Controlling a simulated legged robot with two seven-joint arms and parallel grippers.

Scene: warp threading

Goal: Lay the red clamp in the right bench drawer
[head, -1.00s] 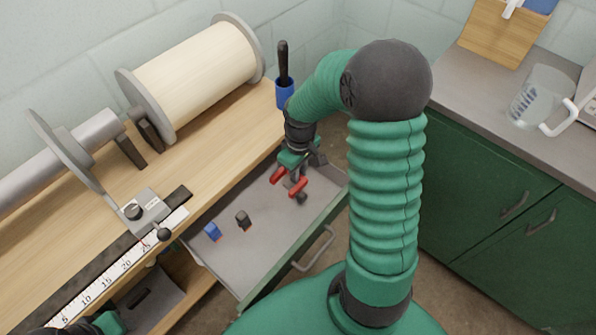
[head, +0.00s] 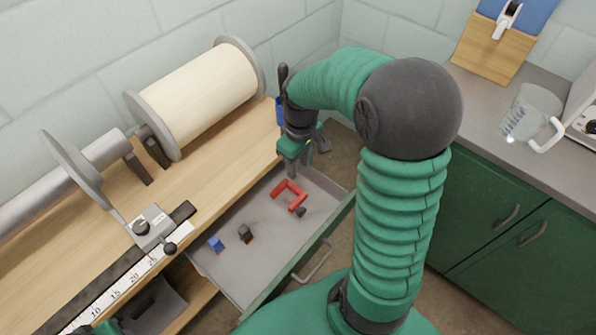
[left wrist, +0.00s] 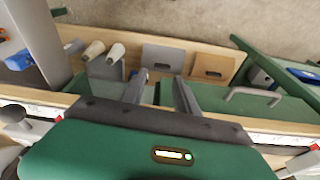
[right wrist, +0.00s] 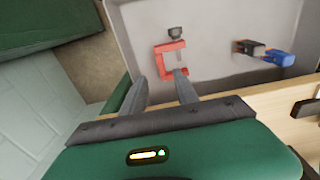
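The red clamp (head: 290,194) lies in the open bench drawer (head: 225,275), towards its far right end. It also shows in the right wrist view (right wrist: 170,58), flat on the drawer floor and free of the fingers. My right gripper (head: 297,168) is above the drawer's back edge beside the clamp, with its fingers apart and empty. In the right wrist view the right gripper (right wrist: 160,90) points towards the clamp. My left gripper (left wrist: 160,85) is open and empty; only a bit of its arm shows at the head view's lower left.
A black piece (head: 246,233) and a blue piece (head: 216,244) lie in the same drawer. A counter with a clear jug (head: 530,112) is at the right.

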